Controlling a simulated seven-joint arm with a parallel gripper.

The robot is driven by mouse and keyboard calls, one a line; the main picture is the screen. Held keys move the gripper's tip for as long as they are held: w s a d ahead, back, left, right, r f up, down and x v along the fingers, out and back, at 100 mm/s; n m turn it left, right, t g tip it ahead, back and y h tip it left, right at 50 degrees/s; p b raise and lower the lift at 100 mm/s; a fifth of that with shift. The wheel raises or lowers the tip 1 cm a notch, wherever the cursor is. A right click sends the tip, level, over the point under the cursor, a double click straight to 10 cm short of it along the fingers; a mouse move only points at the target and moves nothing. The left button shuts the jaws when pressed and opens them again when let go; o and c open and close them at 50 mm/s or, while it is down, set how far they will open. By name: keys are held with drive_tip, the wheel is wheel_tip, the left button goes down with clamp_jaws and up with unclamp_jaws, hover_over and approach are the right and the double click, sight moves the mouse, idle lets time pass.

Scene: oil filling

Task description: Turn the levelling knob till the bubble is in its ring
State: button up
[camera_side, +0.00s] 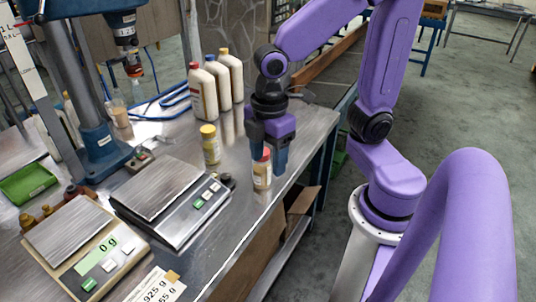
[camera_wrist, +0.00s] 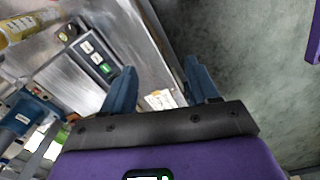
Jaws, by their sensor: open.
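The black scale (camera_side: 172,200) with a bare metal pan lies on the bench left of my gripper (camera_side: 269,160). A small dark knob (camera_side: 228,180) sits at its right corner. In the wrist view the scale's button panel (camera_wrist: 94,55) is left of my gripper (camera_wrist: 160,66), and the dark knob (camera_wrist: 70,31) is farther up and left. A tiny yellowish round spot (camera_wrist: 62,37) beside the knob may be the level; I cannot make out bubble or ring. My gripper is open and empty, near the bench's edge, apart from the knob.
A red-capped jar (camera_side: 262,170) appears close to my fingers in the side view. A yellow-capped jar (camera_side: 210,145) and several white bottles (camera_side: 203,92) stand behind. A second scale (camera_side: 85,245) reads 0 g. The bench edge drops to the floor (camera_wrist: 245,60) at right.

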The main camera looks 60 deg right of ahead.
drive_tip(key=shift+c, duration=0.2)
drive_tip(key=shift+c, duration=1.2)
drive_tip(key=m+g+y, duration=0.2)
drive_tip(key=m+y, duration=0.1)
drive_tip(key=m, duration=2.1)
hover_over(225, 176)
drive_tip(key=s+d, duration=0.1)
drive_tip(key=s, duration=0.1)
wheel_tip(225, 176, down, 4)
drive_tip(key=w+d+f+m+t+y, duration=0.1)
drive_tip(key=w+d+f+m, duration=0.15)
drive_tip(key=d+m, duration=0.4)
drive_tip(key=shift+m, duration=0.25)
drive_tip(key=x, duration=1.6)
drive_tip(key=shift+w+a+f, duration=0.15)
drive_tip(key=shift+w+a, duration=0.2)
drive_tip(key=shift+a, duration=0.15)
drive_tip(key=c, duration=0.8)
